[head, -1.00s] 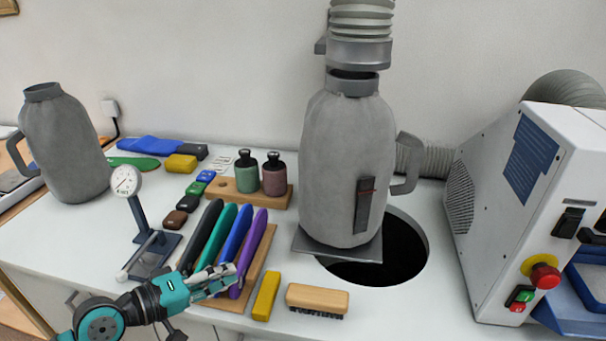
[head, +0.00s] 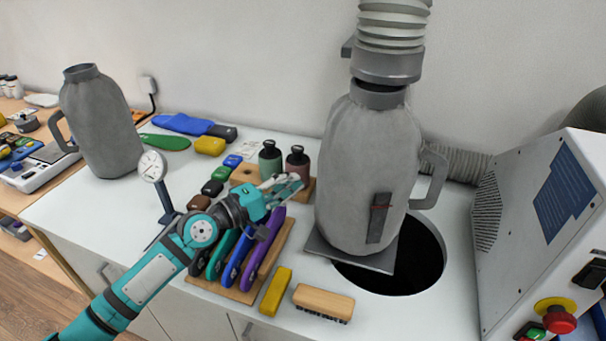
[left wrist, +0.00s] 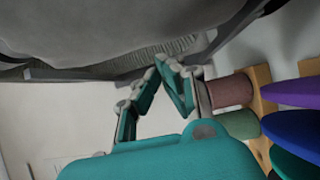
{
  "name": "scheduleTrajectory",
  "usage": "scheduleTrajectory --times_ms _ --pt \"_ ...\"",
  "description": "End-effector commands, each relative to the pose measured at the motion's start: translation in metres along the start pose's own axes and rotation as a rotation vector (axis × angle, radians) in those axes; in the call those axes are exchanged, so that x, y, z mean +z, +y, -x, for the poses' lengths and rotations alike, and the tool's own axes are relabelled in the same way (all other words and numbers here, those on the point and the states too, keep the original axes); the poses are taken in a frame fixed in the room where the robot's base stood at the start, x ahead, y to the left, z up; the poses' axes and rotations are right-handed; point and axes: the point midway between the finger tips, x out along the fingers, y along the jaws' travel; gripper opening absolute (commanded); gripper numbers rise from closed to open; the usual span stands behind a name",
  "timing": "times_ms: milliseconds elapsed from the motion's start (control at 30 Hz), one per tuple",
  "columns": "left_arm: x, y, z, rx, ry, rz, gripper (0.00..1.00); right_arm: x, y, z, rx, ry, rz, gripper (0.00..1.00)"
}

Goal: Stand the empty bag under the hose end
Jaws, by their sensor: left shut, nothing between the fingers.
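A grey fabric bag (head: 365,165) with a side handle stands upright on a grey plate (head: 340,252), its neck (head: 379,94) below the hose end (head: 387,66). A dark strip with a red mark is on its front. A second grey bag (head: 100,125) stands upright at the far left of the bench. I cannot see inside either bag. My left gripper (head: 290,186) is shut and empty, left of the bag under the hose, in front of the two small bottles. In the left wrist view its fingers (left wrist: 172,78) are below a large grey bag (left wrist: 110,22). My right gripper is not in view.
A round dark hole (head: 420,262) opens in the bench (head: 235,312) beside the plate. Coloured long pieces in a wooden rack (head: 240,292), a yellow block (head: 275,292), a brush (head: 323,302) and a dial gauge (head: 152,167) stand nearby. A white machine (head: 530,230) is at the right.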

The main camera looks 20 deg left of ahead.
Motion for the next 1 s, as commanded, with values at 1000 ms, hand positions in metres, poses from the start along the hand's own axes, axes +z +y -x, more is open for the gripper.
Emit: scheduleTrajectory --times_ms 1000 --pt "0.036 -0.001 -0.033 -0.002 -0.002 0.002 0.0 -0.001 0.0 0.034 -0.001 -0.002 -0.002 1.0"
